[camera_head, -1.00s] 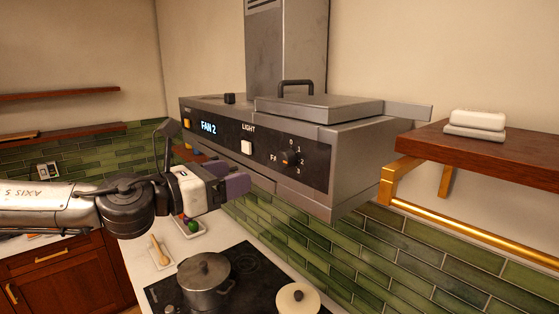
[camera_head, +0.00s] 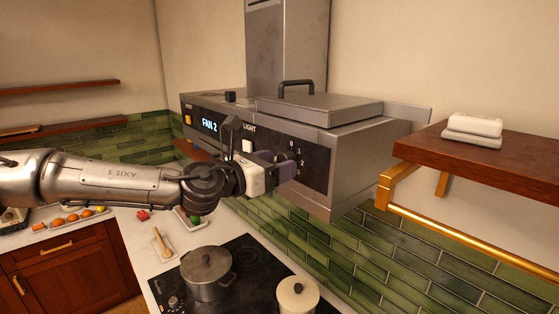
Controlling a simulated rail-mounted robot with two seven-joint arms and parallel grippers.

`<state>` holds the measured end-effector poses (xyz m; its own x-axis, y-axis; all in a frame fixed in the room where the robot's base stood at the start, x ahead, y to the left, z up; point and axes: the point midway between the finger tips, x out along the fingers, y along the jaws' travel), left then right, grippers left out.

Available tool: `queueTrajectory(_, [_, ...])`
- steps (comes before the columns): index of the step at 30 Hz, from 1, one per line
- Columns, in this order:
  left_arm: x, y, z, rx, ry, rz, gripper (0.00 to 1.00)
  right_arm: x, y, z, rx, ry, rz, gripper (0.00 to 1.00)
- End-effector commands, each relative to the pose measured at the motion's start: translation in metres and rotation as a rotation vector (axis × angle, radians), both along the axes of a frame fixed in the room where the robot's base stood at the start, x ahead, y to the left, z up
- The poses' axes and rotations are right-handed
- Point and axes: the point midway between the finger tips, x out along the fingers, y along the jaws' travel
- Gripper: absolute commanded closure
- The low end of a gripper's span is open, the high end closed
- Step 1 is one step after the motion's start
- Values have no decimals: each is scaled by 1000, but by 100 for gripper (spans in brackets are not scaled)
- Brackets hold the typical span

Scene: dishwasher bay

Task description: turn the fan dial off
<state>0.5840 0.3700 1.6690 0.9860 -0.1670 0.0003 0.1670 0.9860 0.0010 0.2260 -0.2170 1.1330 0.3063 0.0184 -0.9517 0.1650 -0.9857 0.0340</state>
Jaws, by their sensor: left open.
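The range hood (camera_head: 350,143) hangs on the wall, with a dark front panel. Its display (camera_head: 209,125) reads FAN 2, and a white light button (camera_head: 247,146) sits beside it. The fan dial's numbered scale (camera_head: 298,157) shows in part at the panel's right; the dial itself is hidden behind my left gripper. My left gripper (camera_head: 287,168) is open, with its purple-grey fingers right at the dial's place. I cannot tell whether they touch the dial. My right gripper is not in view.
Below are a cooktop with a grey lidded pot (camera_head: 207,273) and a cream pot (camera_head: 297,297). A wooden shelf (camera_head: 480,160) with a brass rail (camera_head: 470,248) juts out at the right. A tray with a spoon (camera_head: 162,245) lies on the counter.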

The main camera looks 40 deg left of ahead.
Motion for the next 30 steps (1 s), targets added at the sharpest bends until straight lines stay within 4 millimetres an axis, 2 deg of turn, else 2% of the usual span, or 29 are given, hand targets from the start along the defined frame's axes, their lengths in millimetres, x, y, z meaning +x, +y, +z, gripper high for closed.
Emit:
queueTrajectory(6, [10, -2, 0, -1, 1, 0, 32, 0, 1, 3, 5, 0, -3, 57])
queueTrajectory(18, [12, -2, 0, -1, 0, 0, 32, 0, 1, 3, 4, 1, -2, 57])
queueTrajectory(30, [12, -2, 0, -1, 0, 0, 70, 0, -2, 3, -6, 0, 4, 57])
